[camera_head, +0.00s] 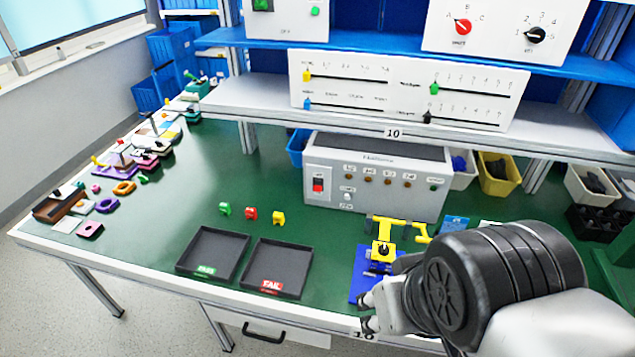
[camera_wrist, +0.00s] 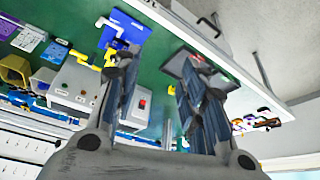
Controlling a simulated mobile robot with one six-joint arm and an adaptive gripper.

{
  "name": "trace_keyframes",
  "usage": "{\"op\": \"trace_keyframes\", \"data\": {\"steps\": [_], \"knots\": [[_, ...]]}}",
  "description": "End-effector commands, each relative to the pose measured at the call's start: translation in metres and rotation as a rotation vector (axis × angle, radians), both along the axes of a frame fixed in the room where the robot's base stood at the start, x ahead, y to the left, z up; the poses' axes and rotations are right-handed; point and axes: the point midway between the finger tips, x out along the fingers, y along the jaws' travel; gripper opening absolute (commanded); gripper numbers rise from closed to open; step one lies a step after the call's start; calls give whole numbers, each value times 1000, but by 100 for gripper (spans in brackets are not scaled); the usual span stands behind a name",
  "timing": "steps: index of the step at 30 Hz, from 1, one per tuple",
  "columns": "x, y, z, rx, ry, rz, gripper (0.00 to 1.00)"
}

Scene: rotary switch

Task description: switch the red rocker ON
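The red rocker (camera_head: 318,185) is on the left of the front face of a grey control box (camera_head: 419,201) standing on the green table. It is too small to tell which way it is tipped. In the wrist view a small red patch (camera_wrist: 142,102) between my fingers looks like the rocker, beyond the fingertips. My gripper (camera_head: 368,311) is near the table's front edge, to the right of and well in front of the rocker. In the wrist view the two fingers of my gripper (camera_wrist: 155,58) stand apart with nothing between them.
PASS (camera_head: 186,262) and FAIL (camera_head: 300,291) trays lie at the front. Green (camera_head: 225,209), red (camera_head: 251,214) and yellow (camera_head: 279,219) pieces lie behind them. A yellow fixture on a blue base (camera_head: 361,272) stands beside my gripper. A shelf (camera_head: 360,126) overhangs the box.

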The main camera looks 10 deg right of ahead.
Motion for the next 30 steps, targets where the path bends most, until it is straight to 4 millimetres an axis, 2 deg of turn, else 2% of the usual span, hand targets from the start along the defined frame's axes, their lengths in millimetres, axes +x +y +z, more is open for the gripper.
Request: {"op": "trace_keyframes", "data": {"steps": [13,30], "knots": [[0,0,0,0,0,0,38],[0,0,0,0,0,0,0]]}}
